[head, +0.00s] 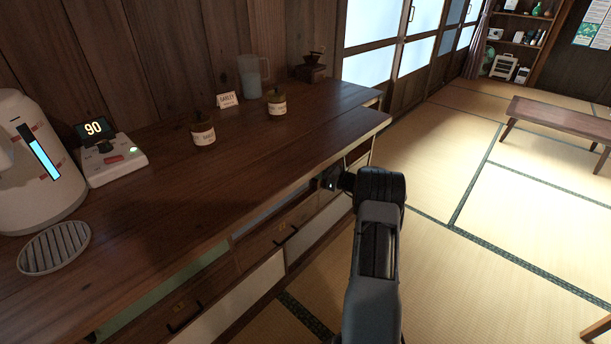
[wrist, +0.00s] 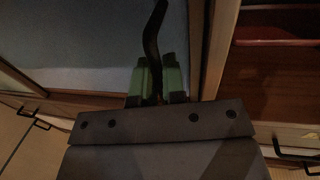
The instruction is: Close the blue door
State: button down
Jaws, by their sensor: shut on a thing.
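The blue door (wrist: 85,45) is a grey-blue panel in a wooden frame, filling the upper left of the wrist view. A strip of blue (head: 268,213) also shows below the counter's edge in the head view. My gripper (wrist: 158,82), with green fingertips, is shut on the door's curved black handle (wrist: 153,35). To the right of the door's frame is an open compartment (wrist: 275,70) with a reddish shelf. In the head view my gripper (head: 330,179) is at the cabinet front, and my arm hides part of it.
The wooden counter (head: 240,160) carries a white dispenser (head: 30,165), a scale reading 90 (head: 112,160), jars (head: 203,132), a jug (head: 253,76) and a grinder (head: 310,69). Drawers with black handles (head: 287,236) line the front. Tatami floor (head: 440,150) is clear to the right, before a low table (head: 560,118).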

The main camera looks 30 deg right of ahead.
jog(key=shift+d+r, duration=0.1)
jog(key=shift+d, duration=0.25)
jog(key=c, duration=1.3)
grip_release()
jog(key=shift+d, duration=0.1)
jog(key=shift+o, duration=0.2)
jog(key=shift+a, duration=0.2)
jog(key=p+v, duration=0.2)
jog(key=v, duration=1.1)
jog(key=shift+s+d+p, duration=0.2)
jog(key=shift+s+p, duration=0.1)
jog(key=shift+p, duration=0.05)
